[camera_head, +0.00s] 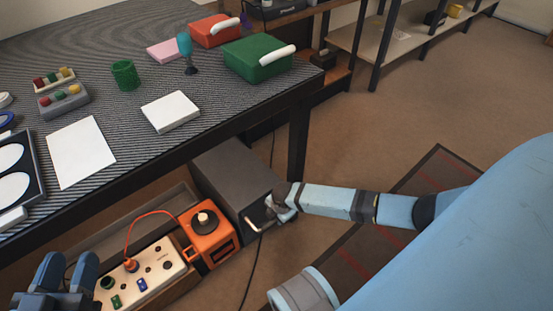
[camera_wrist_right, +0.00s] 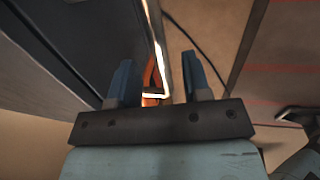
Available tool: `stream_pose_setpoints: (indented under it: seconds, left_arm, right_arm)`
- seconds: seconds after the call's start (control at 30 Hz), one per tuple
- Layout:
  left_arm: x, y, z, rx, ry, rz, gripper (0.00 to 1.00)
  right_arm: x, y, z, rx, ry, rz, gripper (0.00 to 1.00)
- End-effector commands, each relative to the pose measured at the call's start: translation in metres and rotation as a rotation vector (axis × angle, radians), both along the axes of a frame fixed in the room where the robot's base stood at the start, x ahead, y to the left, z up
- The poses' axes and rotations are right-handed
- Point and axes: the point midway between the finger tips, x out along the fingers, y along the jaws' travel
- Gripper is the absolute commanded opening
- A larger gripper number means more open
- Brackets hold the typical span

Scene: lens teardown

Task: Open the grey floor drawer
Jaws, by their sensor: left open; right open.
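The grey floor drawer (camera_head: 233,177) is a dark grey box on the floor under the table's edge. I see no open gap at its front. Its pale bar handle (camera_head: 253,224) sticks out from the front. My right gripper (camera_head: 281,209) is at the handle, with its fingers partly hidden in the head view. In the right wrist view the bright handle (camera_wrist_right: 158,48) runs between the two open blue fingers (camera_wrist_right: 159,84), beside the dark drawer front (camera_wrist_right: 55,55). My left gripper (camera_head: 67,270) is open and empty at the lower left, away from the drawer.
An orange box with a black knob (camera_head: 214,250) and a cream switch panel (camera_head: 148,272) stand left of the drawer. A dark cable (camera_head: 250,272) lies on the floor by the handle. The striped table (camera_head: 220,112) overhangs the drawer. Brown floor (camera_head: 370,130) is open to the right.

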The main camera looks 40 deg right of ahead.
Motion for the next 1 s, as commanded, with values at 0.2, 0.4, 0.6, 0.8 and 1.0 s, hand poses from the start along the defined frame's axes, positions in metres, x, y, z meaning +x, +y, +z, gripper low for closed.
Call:
stream_pose_setpoints:
  seconds: [0.2, 0.4, 0.6, 0.8, 1.0]
  left_arm:
    - [0.005, 0.004, 0.0, 0.044, -0.078, 0.004, 0.43]
    - [0.006, 0.004, 0.002, 0.051, -0.088, 0.005, 0.43]
    - [0.006, 0.004, 0.002, 0.05, -0.086, 0.005, 0.43]
    - [0.006, 0.004, 0.002, 0.05, -0.086, 0.005, 0.43]
    - [0.006, 0.004, 0.005, 0.047, -0.083, 0.003, 0.43]
  right_arm:
    - [0.004, 0.001, -0.022, 0.001, -0.001, -0.001, 0.44]
    - [0.005, 0.001, -0.023, 0.001, -0.001, -0.001, 0.44]
    - [0.005, 0.001, -0.023, 0.001, -0.001, -0.001, 0.28]
    - [0.005, 0.001, -0.023, 0.001, -0.001, -0.001, 0.0]
    - [0.002, 0.0, -0.022, 0.001, 0.0, -0.001, 0.0]
